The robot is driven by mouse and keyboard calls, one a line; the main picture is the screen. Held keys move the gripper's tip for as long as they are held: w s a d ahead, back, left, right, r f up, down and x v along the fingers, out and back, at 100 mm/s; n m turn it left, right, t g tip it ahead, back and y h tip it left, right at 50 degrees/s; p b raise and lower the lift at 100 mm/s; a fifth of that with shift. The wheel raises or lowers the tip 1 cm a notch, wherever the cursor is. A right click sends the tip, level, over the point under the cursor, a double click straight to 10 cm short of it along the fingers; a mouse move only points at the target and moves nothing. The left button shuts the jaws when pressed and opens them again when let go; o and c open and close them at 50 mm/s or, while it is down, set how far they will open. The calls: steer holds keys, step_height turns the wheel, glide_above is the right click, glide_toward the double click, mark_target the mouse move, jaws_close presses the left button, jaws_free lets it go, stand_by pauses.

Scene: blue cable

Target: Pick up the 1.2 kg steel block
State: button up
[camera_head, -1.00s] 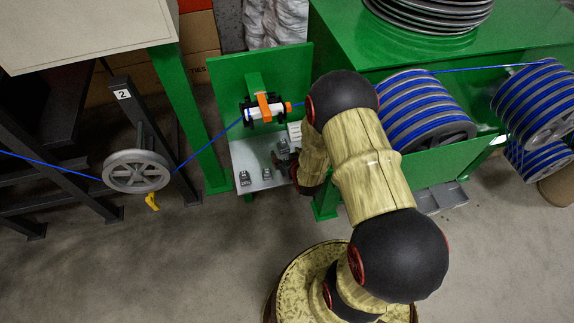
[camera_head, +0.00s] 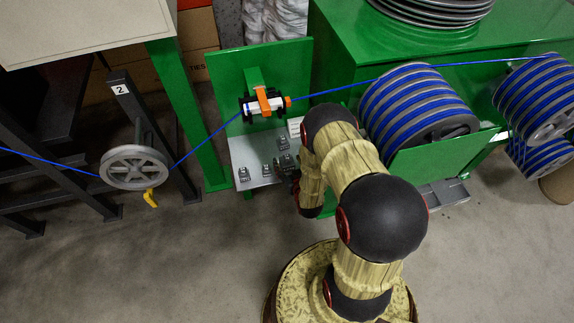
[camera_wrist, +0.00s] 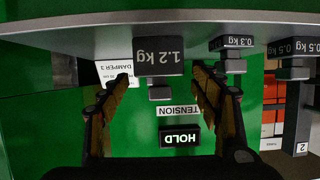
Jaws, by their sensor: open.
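The 1.2 kg steel block (camera_wrist: 158,57) is dark grey with a white label and a small knob. In the wrist view, which shows the scene upside down, it sits on the grey shelf (camera_wrist: 90,33). My gripper (camera_wrist: 161,75) is open, one finger on each side of the block's knob in the picture. I see no clear contact, and the depth gap cannot be told. In the head view my gripper (camera_head: 288,164) is over the right part of the shelf, small and partly hidden by my arm. Which block there is the 1.2 kg one is unclear.
A 0.3 kg block (camera_wrist: 231,45) and 0.5 kg blocks (camera_wrist: 291,50) stand beside it. A green panel (camera_head: 228,80) rises behind the shelf, carrying an orange-and-white roller device (camera_head: 265,103) with the blue cable (camera_head: 335,90) through it. A grey pulley (camera_head: 136,167) is at left.

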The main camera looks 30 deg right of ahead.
steer(key=shift+x, duration=0.9)
steer(key=shift+c, duration=0.5)
steer(key=c, duration=1.5)
jaws_close()
steer(key=shift+w+r, duration=0.1)
steer(key=shift+r, duration=0.05)
